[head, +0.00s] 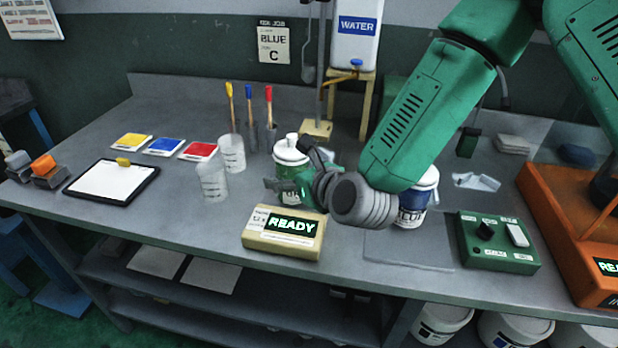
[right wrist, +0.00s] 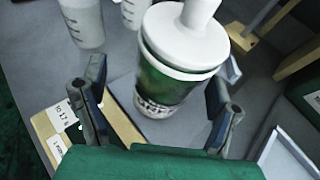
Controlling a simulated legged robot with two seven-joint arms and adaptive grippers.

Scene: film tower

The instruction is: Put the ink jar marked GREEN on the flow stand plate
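A white-lidded jar with a green body (head: 290,151) stands on the bench, partly hidden by my right gripper. In the right wrist view the same jar (right wrist: 170,82) stands between the fingers, its label partly visible and not clearly readable. My right gripper (head: 298,172) is open around the jar, with gaps beside it in the right wrist view (right wrist: 158,108). A stand with an upright rod and a pale yellow base (head: 316,129), perhaps the flow stand, is just behind the jar. Its plate is not clearly distinguishable. My left gripper is not in view.
A cream box (head: 285,244) showing READY is in front of the jar. A blue jar (head: 413,207) is right, behind my arm. Clear beakers (head: 212,182) stand left. A green control box (head: 497,243) and an orange machine (head: 560,225) are farther right.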

